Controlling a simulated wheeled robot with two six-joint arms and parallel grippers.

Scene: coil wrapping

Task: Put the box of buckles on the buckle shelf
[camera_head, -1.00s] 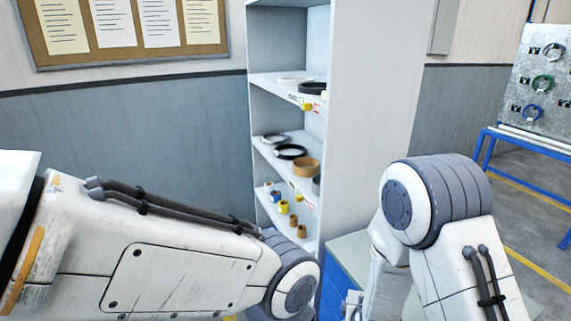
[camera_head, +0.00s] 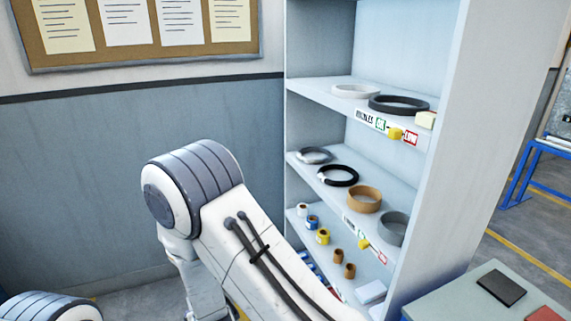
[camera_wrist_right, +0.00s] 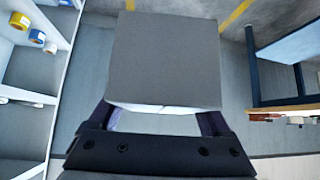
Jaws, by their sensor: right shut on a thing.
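A plain grey box (camera_wrist_right: 165,55), apparently the box of buckles, is held in my right gripper (camera_wrist_right: 162,115) in the right wrist view. The box hides the fingertips. In the head view, my right arm rises at lower centre-left, with its gripper out of sight. A white shelf rack (camera_head: 440,150) stands right of that arm. Its upper visible shelf (camera_head: 315,88) has a small label (camera_head: 364,118) that seems to read "BUCKLES". This shelf carries a white ring, a black ring and a small pale block. My left gripper is not visible.
The middle shelf (camera_head: 310,172) holds several rings. The lower shelf holds small rolls, including a yellow roll (camera_head: 322,236). A bench (camera_head: 445,308) with a dark flat item (camera_head: 501,287) stands right of the rack. In the wrist view, shelves are left of the box, with open floor beneath.

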